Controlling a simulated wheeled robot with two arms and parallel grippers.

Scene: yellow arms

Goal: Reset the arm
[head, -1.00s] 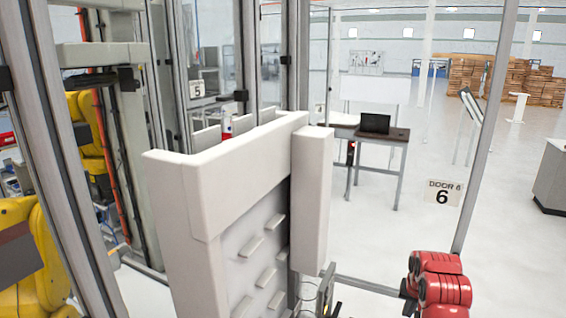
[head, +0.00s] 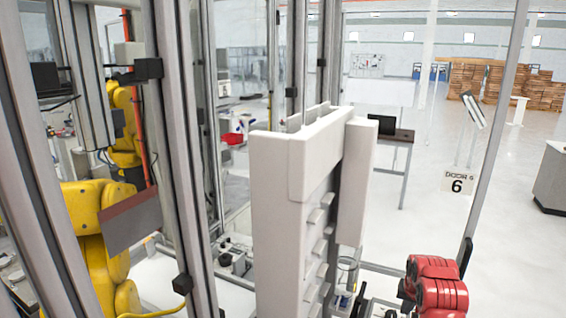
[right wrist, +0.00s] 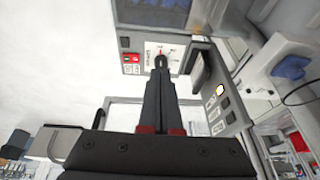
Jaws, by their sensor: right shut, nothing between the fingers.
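My right gripper (right wrist: 161,64) is shut and empty in the right wrist view. Its dark fingertips overlap the lower part of a white dial plate (right wrist: 152,48) with a red mark; I cannot tell whether they touch it. Left of the dial is a control box face with a red button (right wrist: 135,58) and a green one. In the head view, dark gripper parts (head: 358,303) show low beside the white cabinet, and my red right arm is at lower right. A yellow arm (head: 95,225) stands at left behind the frame posts. My left gripper is not in view.
A tall white cabinet (head: 275,210) stands in the middle of the head view, close to metal posts (head: 175,150). A side panel with a lit button (right wrist: 220,90) is right of my fingers. A table with a laptop (head: 385,125) stands behind. Open floor lies at right.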

